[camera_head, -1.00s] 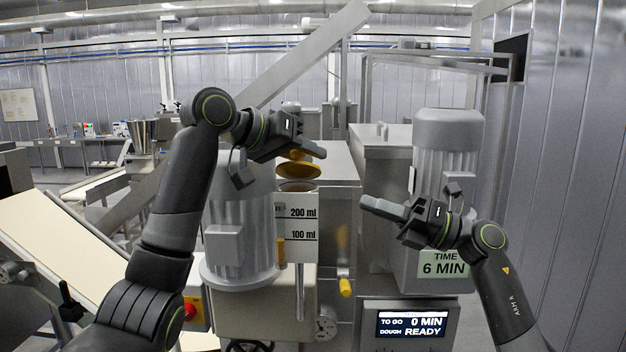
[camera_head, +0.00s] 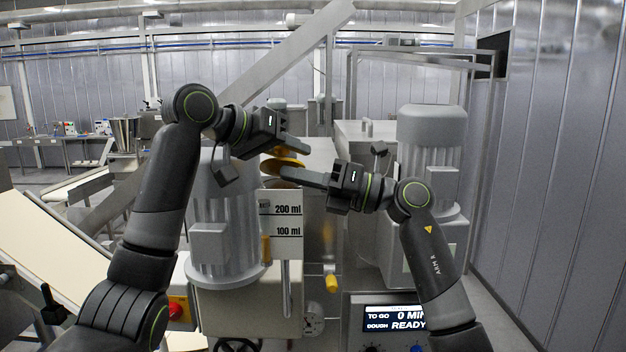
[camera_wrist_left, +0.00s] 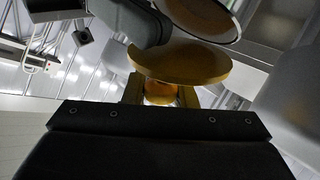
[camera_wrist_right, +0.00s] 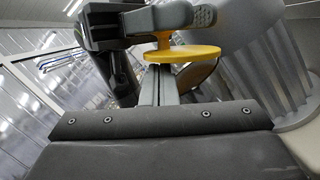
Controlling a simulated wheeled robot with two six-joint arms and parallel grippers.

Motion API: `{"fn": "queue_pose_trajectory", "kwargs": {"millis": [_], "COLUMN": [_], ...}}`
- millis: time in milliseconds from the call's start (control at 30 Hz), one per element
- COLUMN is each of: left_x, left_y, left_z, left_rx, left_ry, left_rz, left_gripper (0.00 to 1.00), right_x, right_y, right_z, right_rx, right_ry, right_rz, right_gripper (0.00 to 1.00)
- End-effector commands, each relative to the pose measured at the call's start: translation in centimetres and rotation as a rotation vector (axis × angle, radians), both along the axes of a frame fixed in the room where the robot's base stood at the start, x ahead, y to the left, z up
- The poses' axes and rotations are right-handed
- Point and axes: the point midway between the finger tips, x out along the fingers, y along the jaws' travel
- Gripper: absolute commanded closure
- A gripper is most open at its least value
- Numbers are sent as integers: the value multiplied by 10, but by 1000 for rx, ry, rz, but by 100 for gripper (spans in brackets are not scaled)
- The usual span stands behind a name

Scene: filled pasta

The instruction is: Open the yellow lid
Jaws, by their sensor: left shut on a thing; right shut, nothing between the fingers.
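The yellow lid (camera_head: 285,164) is a round disc with a knob, above the measuring container marked 200 ml and 100 ml (camera_head: 281,212). My left gripper (camera_head: 290,150) is shut on the lid's knob. In the left wrist view the lid (camera_wrist_left: 180,62) is raised off the round opening (camera_wrist_left: 205,14). My right gripper (camera_head: 272,170) is shut and empty, with its fingers reaching left to the lid. In the right wrist view the lid (camera_wrist_right: 185,54) is just beyond its fingertips; whether they touch it I cannot tell.
Grey ribbed motor housings stand left (camera_head: 222,225) and right (camera_head: 432,145) of the container. A yellow-handled lever (camera_head: 332,282) and a display panel (camera_head: 392,318) are below. A conveyor (camera_head: 60,265) slopes at the left.

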Motion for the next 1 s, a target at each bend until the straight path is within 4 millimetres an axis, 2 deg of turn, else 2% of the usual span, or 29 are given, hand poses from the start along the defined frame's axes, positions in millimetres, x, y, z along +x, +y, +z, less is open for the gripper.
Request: {"fn": "queue_pose_trajectory", "kwargs": {"millis": [300,500,733,767,900,1000], "left_x": [0,0,-1,-1,-1,-1], "left_y": [0,0,-1,-1,-1,-1], "left_z": [3,3,2,2,2,1], "left_rx": [-2,-2,0,0,0,0], "left_ry": [-8,-8,-5,-4,-4,-3], "left_rz": [3,1,-4,-5,-4,-2], "left_gripper": [100,100,100,74,56,54], "right_x": [0,6,7,8,7,7], "right_y": [1,1,0,0,0,0], "right_z": [1,11,13,13,13,12], "right_rx": [0,1,4,3,3,2], "right_ry": [1,52,58,58,58,59], "right_rz": [0,0,-5,-6,-5,-2], "right_gripper": [100,100,100,100,100,100]}}
